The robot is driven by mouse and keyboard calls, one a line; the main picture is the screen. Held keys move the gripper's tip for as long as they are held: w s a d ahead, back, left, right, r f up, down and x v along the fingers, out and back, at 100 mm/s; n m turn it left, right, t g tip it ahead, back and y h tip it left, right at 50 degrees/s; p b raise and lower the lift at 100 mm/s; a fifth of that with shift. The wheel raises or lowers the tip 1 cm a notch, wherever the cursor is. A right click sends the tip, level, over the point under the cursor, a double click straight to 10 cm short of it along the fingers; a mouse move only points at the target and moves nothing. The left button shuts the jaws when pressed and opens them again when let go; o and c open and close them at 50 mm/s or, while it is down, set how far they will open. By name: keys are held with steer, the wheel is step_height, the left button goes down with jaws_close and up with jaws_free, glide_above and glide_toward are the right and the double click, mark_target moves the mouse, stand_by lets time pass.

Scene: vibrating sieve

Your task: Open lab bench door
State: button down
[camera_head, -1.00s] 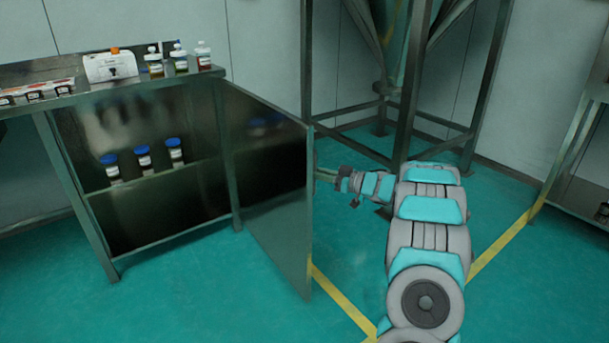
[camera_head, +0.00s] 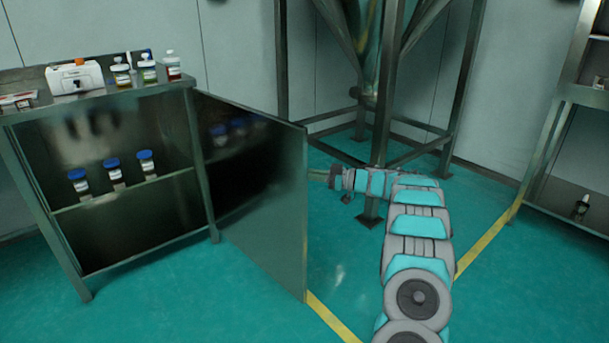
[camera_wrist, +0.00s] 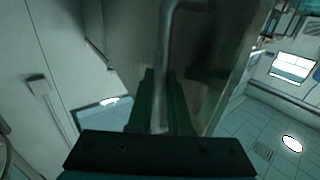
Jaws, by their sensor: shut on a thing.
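The metal lab bench (camera_head: 205,165) stands at the left in the head view. Its door (camera_head: 282,205) is swung wide open, hinged at the bench's right front leg. My gripper (camera_head: 318,175) is at the door's far side in the head view, its fingertips mostly hidden by the door edge. In the wrist view my gripper (camera_wrist: 162,105) is shut on the door handle (camera_wrist: 165,55), a bent metal bar between the fingers. The door panel (camera_wrist: 228,65) fills part of the wrist view behind the handle.
Blue-capped jars (camera_head: 112,170) stand on the bench's inner shelf. Bottles (camera_head: 148,72) and a white device (camera_head: 75,76) stand on top. A metal frame (camera_head: 381,130) stands behind my arm. A rack (camera_head: 555,110) is at the right. Green floor is clear in front.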

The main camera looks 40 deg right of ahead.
steer(key=c, duration=0.8)
jaws_free()
steer(key=shift+c, duration=0.2)
steer(key=v, duration=0.7)
steer(key=shift+s+d+b, duration=0.25)
steer(key=shift+b, duration=0.2)
steer(key=shift+s, duration=0.1)
